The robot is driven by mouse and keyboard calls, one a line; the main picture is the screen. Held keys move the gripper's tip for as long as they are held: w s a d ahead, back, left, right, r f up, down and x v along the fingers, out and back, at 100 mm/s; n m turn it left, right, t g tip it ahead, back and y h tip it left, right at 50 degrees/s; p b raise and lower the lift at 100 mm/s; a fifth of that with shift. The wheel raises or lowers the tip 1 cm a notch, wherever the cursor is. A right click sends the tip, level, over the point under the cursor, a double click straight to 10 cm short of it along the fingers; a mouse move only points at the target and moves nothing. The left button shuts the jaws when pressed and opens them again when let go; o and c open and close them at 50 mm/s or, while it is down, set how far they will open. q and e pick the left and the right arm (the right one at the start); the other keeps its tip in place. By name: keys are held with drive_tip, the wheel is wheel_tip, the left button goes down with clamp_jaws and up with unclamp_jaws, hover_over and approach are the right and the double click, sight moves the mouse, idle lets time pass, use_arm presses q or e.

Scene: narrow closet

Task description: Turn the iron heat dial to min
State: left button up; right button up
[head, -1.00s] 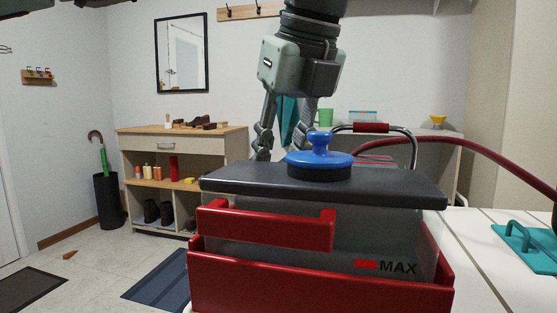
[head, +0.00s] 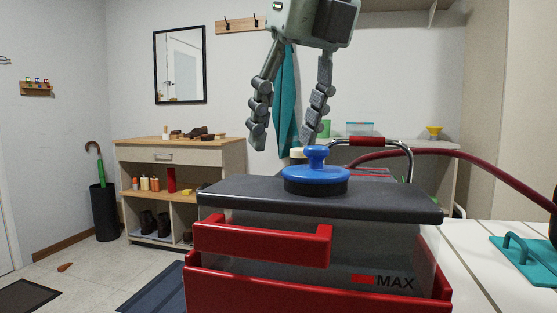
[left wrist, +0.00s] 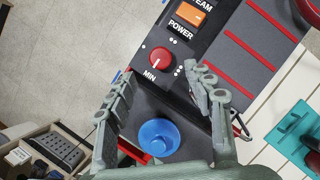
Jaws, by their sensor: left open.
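The iron station has a dark top (head: 400,203) and a red-and-grey housing (head: 260,285). Its red round heat dial (left wrist: 160,58) shows in the left wrist view on a black panel, with a MIN label just below and left of it. In the head view the dial is hidden. My left gripper (head: 284,138) is open and empty, fingers pointing down above the far side of the station. In the left wrist view its fingertips (left wrist: 166,80) lie on either side, with the dial a little beyond them. My right gripper is not in view.
A blue knob (head: 316,170) stands on the station's top near my fingers. An orange power switch (left wrist: 190,13) sits beside the dial. A chrome handle with a red grip (head: 371,141) and a dark red hose (head: 480,165) lie to the right. A teal handled plate (head: 525,262) rests on the white board.

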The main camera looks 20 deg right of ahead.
use_arm(q)
drive_tip(key=v, duration=0.5)
idle(0.4)
